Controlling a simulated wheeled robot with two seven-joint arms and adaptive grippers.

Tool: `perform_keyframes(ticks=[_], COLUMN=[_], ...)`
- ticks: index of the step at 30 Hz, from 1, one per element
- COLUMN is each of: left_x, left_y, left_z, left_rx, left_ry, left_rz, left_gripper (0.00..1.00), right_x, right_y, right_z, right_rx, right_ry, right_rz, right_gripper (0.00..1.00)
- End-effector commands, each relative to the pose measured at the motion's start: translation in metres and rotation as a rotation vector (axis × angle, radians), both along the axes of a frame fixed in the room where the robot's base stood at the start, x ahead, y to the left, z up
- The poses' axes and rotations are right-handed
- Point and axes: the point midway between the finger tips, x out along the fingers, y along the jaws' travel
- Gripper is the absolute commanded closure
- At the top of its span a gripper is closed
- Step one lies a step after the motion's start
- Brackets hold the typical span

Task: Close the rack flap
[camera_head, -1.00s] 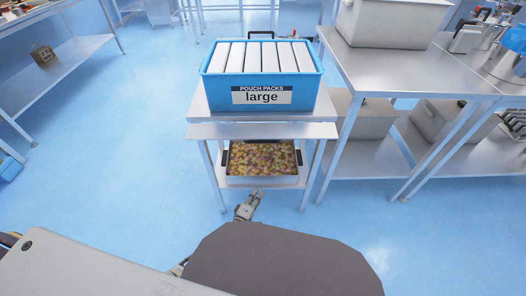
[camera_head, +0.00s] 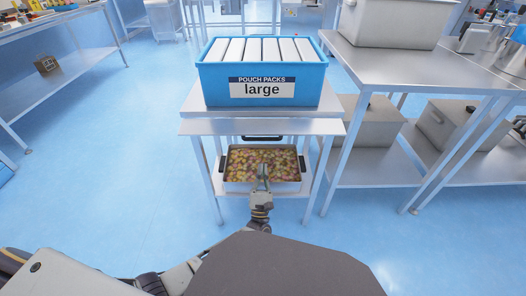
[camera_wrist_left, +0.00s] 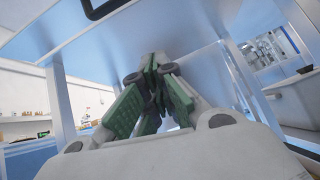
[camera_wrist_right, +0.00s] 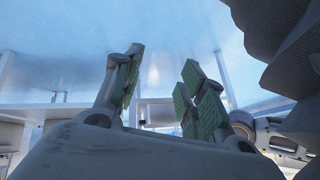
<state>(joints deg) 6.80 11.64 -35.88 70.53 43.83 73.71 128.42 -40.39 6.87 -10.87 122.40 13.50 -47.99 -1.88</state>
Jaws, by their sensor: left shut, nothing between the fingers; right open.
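The rack (camera_head: 190,108) is a small metal stand with a blue bin on top. A pale panel, seemingly the flap (camera_head: 215,127), spans its front just below the top, leaving the lower opening uncovered. A black handle (camera_head: 262,138) shows under its front edge; a black handle also shows at the top of the left wrist view (camera_wrist_left: 103,9). My left gripper (camera_head: 263,172) is shut and empty, pointing up in front of the lower tray. The left wrist view shows its closed fingers (camera_wrist_left: 155,85) below a metal panel. My right gripper (camera_wrist_right: 160,85) is open and empty.
The blue bin (camera_head: 218,87) holds several white packs. A tray of colourful snacks (camera_head: 235,186) sits on the rack's lower shelf. A steel table (camera_head: 400,65) with grey boxes stands close on the right. The floor to the left is clear.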

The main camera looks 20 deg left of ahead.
Motion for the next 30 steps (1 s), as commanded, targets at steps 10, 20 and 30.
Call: perform_keyframes(ticks=[10,20,30], left_x=[-0.006,-0.005,0.010], left_y=[0.006,0.006,0.010], left_z=[0.010,0.011,0.028], left_rx=[-0.134,-0.130,-0.129], left_ry=[-0.097,-0.096,-0.097], left_rz=[-0.051,-0.050,-0.050], left_gripper=[1.00,1.00,1.00], right_x=[0.001,0.001,0.002], right_y=[0.005,0.005,0.005], right_z=[0.012,0.012,0.011], right_rx=[0.020,0.020,0.021], right_ry=[-0.018,-0.018,-0.019], right_rz=[0.003,0.003,0.004], right_gripper=[0.59,0.59,0.59])
